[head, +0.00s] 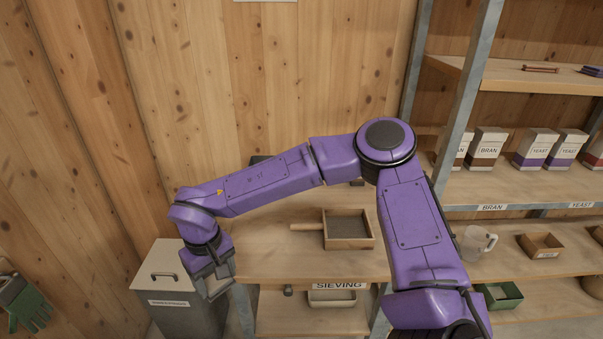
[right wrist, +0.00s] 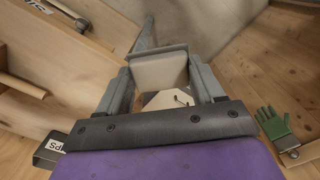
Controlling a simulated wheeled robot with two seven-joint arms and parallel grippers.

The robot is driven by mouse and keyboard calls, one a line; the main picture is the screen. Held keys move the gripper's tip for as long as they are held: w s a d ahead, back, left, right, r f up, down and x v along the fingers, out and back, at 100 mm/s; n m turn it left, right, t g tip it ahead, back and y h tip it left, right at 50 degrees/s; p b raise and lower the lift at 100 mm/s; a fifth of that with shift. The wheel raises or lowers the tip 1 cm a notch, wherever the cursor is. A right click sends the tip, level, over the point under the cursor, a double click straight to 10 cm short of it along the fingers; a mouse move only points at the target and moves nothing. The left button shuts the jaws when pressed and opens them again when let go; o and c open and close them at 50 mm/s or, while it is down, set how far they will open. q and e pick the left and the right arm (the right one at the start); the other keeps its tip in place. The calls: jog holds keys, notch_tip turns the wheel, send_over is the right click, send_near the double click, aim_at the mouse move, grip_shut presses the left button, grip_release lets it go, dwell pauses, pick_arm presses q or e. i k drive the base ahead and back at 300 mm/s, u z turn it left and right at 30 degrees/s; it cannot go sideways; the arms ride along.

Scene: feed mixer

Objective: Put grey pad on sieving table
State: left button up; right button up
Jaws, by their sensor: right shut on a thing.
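My right gripper (head: 213,276) hangs at the left end of the sieving table (head: 270,265), above the gap beside a grey bin. It is shut on the grey pad (right wrist: 160,70), which shows as a flat pale grey slab between the two fingers in the right wrist view. In the head view the pad (head: 219,288) is small and partly hidden by the fingers. The pad is held in the air, apart from the tabletop. My left gripper is in neither view.
A wooden sieve (head: 348,243) with a handle rests on the table; a tray (head: 332,298) sits on the lower shelf. The lidded grey bin (head: 175,290) stands at the left. A clear jug (head: 478,243) and shelves are at the right. The tabletop left of the sieve is free.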

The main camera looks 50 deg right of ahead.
aim_at(259, 251)
jog(key=z, duration=0.65)
jog(key=i, duration=1.15)
jog(key=z, duration=0.4)
